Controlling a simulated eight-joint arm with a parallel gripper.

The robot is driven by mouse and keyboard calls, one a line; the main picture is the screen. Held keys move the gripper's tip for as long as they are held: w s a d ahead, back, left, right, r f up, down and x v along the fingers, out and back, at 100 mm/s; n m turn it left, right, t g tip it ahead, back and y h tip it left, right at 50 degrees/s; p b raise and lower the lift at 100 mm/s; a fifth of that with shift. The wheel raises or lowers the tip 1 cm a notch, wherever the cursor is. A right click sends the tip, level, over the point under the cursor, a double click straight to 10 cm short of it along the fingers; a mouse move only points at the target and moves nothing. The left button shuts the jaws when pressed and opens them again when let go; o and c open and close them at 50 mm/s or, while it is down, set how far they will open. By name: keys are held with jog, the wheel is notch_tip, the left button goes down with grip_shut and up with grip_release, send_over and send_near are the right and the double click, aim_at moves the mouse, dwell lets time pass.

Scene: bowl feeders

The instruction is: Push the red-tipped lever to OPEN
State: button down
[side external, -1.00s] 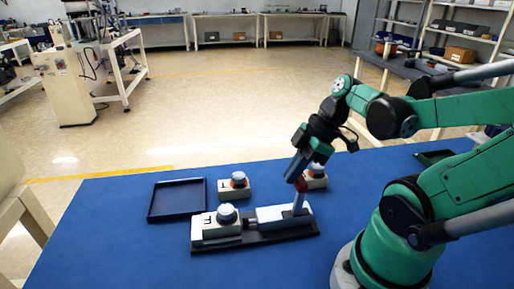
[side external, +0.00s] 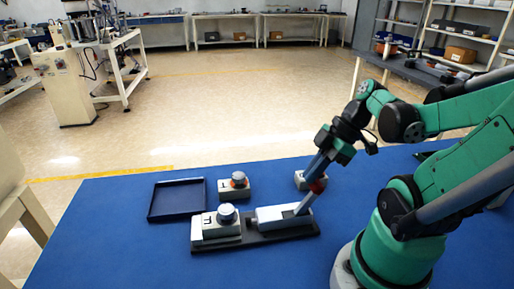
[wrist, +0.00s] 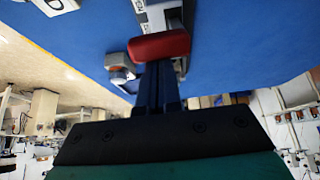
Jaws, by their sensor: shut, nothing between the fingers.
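The red-tipped lever (side external: 304,204) rises from a light grey housing (side external: 277,217) on a dark base plate and leans to the right. Its red tip (side external: 318,186) is at the end of my gripper (side external: 316,175); the gripper partly hides it in the side view. In the wrist view the red tip (wrist: 160,46) lies across the ends of my shut fingers (wrist: 158,68), touching or very close to them. Nothing is held between the fingers. The lettering on the housing (wrist: 143,12) is only partly visible, and I cannot read OPEN.
A grey box with a round knob (side external: 227,214) stands on the plate's left end. Two smaller knob boxes stand behind, one left (side external: 234,188) and one right (side external: 303,180) near my gripper. A dark blue tray (side external: 151,214) lies at left. The front-left mat is clear.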

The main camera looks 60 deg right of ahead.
jog(key=shift+s+d+f, duration=0.1)
jog(key=shift+s+d, duration=0.05)
jog(key=shift+d, duration=0.05)
notch_tip(320, 180, up, 3)
jog(key=w+a, duration=0.3)
jog(key=s+d+r, duration=0.5)
jog(key=shift+s+d+r, duration=0.25)
jog(key=shift+s+r, duration=0.1)
dwell(0.4)
